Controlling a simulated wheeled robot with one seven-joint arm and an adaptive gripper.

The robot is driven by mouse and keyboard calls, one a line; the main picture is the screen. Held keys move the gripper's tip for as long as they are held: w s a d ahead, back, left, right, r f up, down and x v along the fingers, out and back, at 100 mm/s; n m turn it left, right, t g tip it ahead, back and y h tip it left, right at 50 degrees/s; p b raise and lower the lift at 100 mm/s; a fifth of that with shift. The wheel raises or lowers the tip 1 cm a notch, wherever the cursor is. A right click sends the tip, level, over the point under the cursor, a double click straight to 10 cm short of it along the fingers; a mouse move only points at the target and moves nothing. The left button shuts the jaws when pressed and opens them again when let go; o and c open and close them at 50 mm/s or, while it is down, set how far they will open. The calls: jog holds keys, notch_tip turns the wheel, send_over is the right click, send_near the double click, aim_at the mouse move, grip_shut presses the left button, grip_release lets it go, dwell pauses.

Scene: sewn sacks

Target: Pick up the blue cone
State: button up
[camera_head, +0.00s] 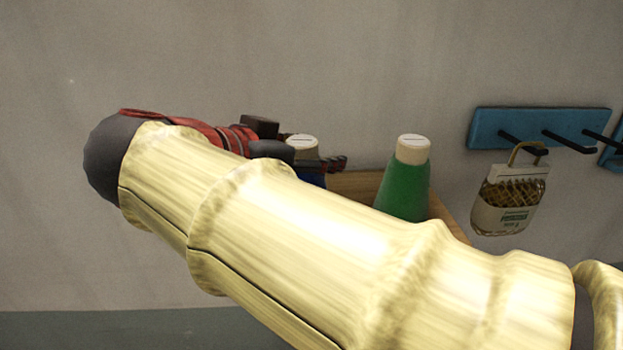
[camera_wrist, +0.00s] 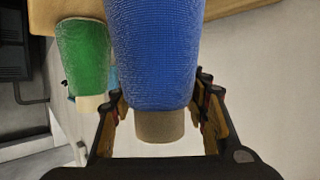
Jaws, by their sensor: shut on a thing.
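The blue cone (camera_wrist: 152,50) fills the middle of the wrist view, with its tan cap (camera_wrist: 160,126) toward my gripper. My gripper (camera_wrist: 160,104) has one finger on each side of the cone near its cap end and is shut on it. In the head view, my gripper (camera_head: 318,160) is at the cone's pale top (camera_head: 302,143). Only a sliver of blue shows below that top; my arm hides the rest. I cannot tell whether the cone still touches the wooden surface.
A green cone (camera_head: 404,186) with a pale top stands to the right on a wooden surface (camera_head: 352,184); it also shows in the wrist view (camera_wrist: 84,58). A blue hook rail (camera_head: 540,124) on the wall carries a hanging mesh pack (camera_head: 508,200). My arm covers much of the foreground.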

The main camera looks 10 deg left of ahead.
jog(key=c, duration=0.4)
jog(key=shift+c, duration=0.2)
